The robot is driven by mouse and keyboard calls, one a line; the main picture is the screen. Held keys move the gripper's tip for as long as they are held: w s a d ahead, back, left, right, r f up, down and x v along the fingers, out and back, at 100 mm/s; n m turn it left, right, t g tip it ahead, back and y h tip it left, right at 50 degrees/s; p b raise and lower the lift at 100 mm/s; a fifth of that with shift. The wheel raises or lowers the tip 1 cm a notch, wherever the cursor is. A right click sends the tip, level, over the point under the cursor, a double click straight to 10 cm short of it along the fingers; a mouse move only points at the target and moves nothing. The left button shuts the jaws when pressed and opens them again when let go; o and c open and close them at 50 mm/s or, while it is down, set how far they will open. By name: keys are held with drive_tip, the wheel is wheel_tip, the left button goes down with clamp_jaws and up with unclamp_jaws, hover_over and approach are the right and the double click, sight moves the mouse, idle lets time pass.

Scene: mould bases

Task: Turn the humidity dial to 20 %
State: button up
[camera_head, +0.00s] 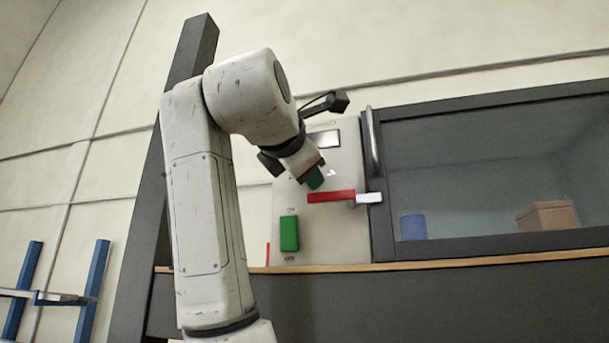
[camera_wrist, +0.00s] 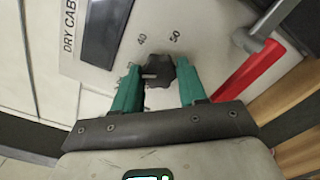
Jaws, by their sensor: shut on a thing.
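The humidity dial (camera_wrist: 158,70) is a dark lobed knob on the pale panel of the dry cabinet. In the wrist view it sits between the teal fingers of my gripper (camera_wrist: 158,82), which are shut on its sides. A light mark on the knob points left in that view, towards the left finger. The numbers 40 and 50 show above the dial; the lower numbers are mostly hidden by the left finger. In the head view my gripper (camera_head: 315,178) is at the panel (camera_head: 345,165) and hides the dial.
A dark display (camera_head: 325,139) is above the dial. A red bar (camera_head: 331,196) is close beside my gripper, with a green switch (camera_head: 289,233) below. A vertical door handle (camera_head: 373,140) stands right of the panel. A blue rack (camera_head: 92,290) is at far left.

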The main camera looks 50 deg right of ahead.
drive_tip(key=n+b, duration=0.1)
drive_tip(key=n, duration=0.3)
drive_tip(key=n+b, duration=0.2)
drive_tip(key=n, duration=0.2)
drive_tip(key=n+b, duration=0.2)
drive_tip(key=n, duration=0.2)
drive_tip(key=shift+s+f, duration=0.15)
drive_tip(key=shift+f, duration=0.1)
drive_tip(key=shift+n+b, duration=0.3)
drive_tip(key=o, duration=1.1)
drive_tip(key=shift+r, duration=0.1)
drive_tip(key=shift+c, duration=0.2)
